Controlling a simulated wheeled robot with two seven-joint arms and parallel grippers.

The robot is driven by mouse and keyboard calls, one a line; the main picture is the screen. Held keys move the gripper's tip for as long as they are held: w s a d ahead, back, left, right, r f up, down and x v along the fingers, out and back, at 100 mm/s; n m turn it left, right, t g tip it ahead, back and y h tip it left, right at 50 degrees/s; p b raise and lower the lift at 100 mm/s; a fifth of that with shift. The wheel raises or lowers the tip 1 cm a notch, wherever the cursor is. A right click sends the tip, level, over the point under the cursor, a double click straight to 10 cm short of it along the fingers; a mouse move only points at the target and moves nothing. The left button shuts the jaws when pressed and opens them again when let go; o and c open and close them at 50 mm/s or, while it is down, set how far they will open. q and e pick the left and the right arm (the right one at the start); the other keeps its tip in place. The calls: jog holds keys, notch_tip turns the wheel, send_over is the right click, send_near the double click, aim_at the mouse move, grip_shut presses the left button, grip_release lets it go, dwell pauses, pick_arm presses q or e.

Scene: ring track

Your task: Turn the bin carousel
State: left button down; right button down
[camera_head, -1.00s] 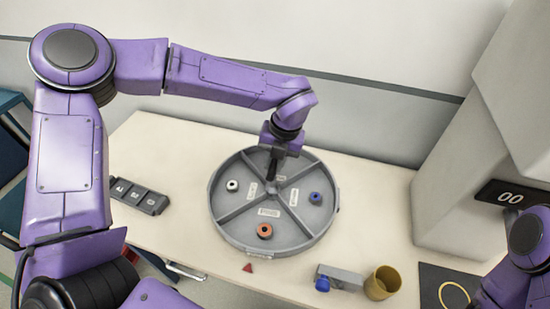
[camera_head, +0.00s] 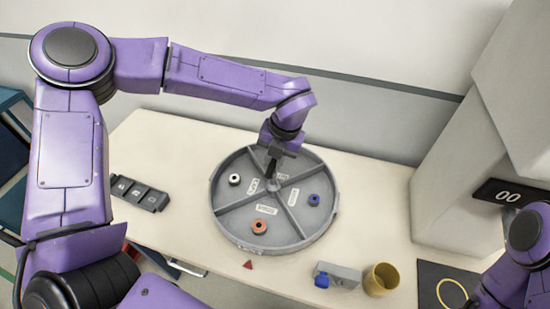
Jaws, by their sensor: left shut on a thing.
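The bin carousel (camera_head: 222,208) is a round grey tray on the table, split into wedge compartments with white labels. A white ring (camera_head: 235,179) lies in the left compartment, an orange ring (camera_head: 259,227) in the front one and a blue piece (camera_head: 313,200) in the right one. My left gripper (camera_head: 271,172) points down at the carousel's middle and is shut on its central knob (camera_head: 272,185), mostly hidden by the fingers. A red triangle (camera_head: 248,265) lies on the table just in front of the carousel. My right arm shows at the right edge; its gripper is out of view.
A dark button panel (camera_head: 139,193) lies left of the carousel. A grey block with a blue part (camera_head: 341,276), a yellow cup (camera_head: 382,279) and a dark mat with a yellow ring (camera_head: 452,292) are at front right. A grey housing with a "00" display (camera_head: 504,194) stands at right.

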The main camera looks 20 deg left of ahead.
pick_arm(q)
jog(key=c, duration=1)
grip_release()
jog(key=shift+r, duration=0.1)
jog(key=r, duration=0.3)
jog(key=d+r+b, duration=0.1)
jog(key=r, duration=0.3)
jog(key=d+r+b, duration=0.1)
jog(key=r, duration=0.2)
jog(key=shift+w+r, duration=0.15)
jog(key=shift+w, duration=0.05)
